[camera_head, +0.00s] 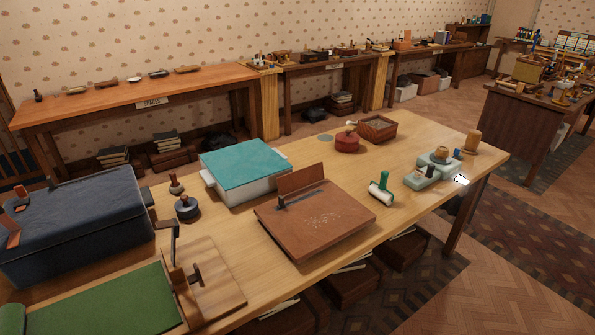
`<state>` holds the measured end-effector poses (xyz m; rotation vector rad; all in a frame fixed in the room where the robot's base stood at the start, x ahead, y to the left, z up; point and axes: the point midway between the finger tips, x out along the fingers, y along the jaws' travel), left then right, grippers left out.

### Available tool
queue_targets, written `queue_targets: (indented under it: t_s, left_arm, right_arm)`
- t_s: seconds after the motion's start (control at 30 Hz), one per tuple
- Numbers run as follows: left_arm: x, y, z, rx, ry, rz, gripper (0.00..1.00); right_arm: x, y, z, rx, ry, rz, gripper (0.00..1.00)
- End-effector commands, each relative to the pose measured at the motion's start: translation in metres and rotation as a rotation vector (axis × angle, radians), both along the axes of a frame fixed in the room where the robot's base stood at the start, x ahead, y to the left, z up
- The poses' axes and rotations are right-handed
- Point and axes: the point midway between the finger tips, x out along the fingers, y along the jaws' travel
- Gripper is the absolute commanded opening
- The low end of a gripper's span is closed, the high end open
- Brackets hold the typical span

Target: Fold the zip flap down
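A brown flat case (318,222) lies on the wooden table, right of the middle. A brown flap-like panel (300,179) stands upright along its back edge. In front of the panel a dark strip (305,197), perhaps a zip, runs across the top, with a small dark upright piece (281,202) at its left end. Pale specks lie on the case top. I cannot tell for certain that this panel is the zip flap. Neither of my grippers is in view.
A teal-lidded white box (245,164) stands behind left of the case. A blue case (75,225) and a wooden stand (210,280) are at left. A green-handled roller (381,188) lies to the right. Bare table (290,290) shows in front.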

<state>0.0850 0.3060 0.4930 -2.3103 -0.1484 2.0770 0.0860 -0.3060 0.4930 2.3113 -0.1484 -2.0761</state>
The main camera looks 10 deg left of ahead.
Motion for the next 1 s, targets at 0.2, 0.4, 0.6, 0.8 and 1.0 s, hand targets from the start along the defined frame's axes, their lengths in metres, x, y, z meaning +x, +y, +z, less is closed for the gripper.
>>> queue_targets:
  t_s: [0.2, 0.4, 0.6, 0.8, 1.0]
  left_arm:
    - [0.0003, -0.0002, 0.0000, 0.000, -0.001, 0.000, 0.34]
    - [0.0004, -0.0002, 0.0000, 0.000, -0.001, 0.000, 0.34]
    - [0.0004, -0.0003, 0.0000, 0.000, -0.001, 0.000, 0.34]
    - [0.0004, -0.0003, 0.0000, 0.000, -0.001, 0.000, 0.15]
    - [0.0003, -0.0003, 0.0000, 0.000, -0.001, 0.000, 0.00]
  right_arm:
    - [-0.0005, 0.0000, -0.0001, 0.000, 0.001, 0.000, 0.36]
    - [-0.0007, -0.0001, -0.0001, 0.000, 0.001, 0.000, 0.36]
    - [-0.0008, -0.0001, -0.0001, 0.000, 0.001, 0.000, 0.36]
    - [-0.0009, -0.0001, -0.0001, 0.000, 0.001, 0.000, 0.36]
    - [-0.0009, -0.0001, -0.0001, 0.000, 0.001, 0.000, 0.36]
